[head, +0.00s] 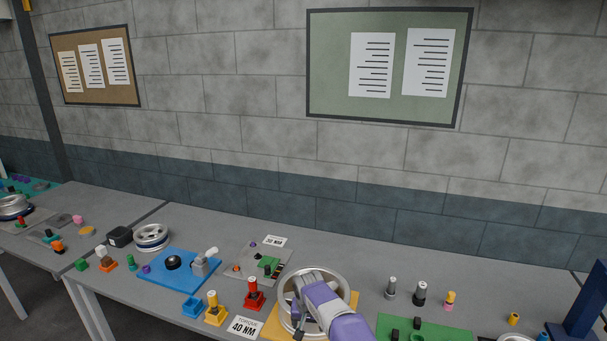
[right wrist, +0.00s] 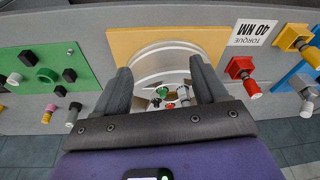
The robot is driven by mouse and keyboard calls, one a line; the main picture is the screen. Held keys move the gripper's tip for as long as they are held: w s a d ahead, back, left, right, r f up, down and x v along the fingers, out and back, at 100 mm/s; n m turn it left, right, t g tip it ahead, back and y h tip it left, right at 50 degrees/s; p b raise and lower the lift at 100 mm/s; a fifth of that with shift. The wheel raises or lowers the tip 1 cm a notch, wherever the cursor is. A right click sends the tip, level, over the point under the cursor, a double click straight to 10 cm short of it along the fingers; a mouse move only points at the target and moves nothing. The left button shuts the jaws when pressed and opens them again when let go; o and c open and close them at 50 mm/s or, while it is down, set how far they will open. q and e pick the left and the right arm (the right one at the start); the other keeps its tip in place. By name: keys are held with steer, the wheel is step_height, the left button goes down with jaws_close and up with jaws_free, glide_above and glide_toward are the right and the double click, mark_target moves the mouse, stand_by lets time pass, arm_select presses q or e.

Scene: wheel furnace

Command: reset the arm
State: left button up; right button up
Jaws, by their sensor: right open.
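My right gripper (head: 297,312) is over the silver wheel (head: 340,273) on the yellow mat (head: 354,299). In the right wrist view the gripper (right wrist: 159,84) is open, with its two dark fingers apart above the wheel (right wrist: 165,60). Small green, red and metal parts (right wrist: 168,96) show between the fingers, in or near the wheel's middle. I cannot tell whether the fingers touch anything. My left gripper is not in view.
Left of the wheel are a "40 NM" card (head: 243,327), a red holder (head: 254,294), a yellow holder (head: 215,309) and a blue board (head: 180,280). To the right are several upright tools (head: 420,293) and a green mat (head: 455,334). A dark blue stand (head: 588,305) is at far right.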

steer(key=s+d+f+g+y+b, duration=0.15)
steer(key=s+f, duration=0.25)
steer(key=f, duration=0.4)
steer(key=s+d+f+b, duration=0.3)
steer(key=s+f, duration=0.2)
steer(key=f, duration=0.4)
steer(key=s+d+f+g+y+b, duration=0.15)
steer(key=s+f, duration=0.25)
steer(key=f, duration=0.4)
arm_select(q)
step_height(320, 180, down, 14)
steer(key=b, duration=0.7)
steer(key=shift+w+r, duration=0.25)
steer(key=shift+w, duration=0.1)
arm_select(e)
steer(key=s+d+f, duration=0.1)
steer(key=s+f, duration=0.3)
steer(key=s, duration=0.8)
steer(key=s+d+f+m+y, duration=0.1)
steer(key=s+f, duration=0.3)
steer(key=s, duration=0.9)
steer(key=shift+d+f+t, duration=0.15)
steer(key=shift+f+t, duration=0.05)
steer(key=shift+t, duration=0.1)
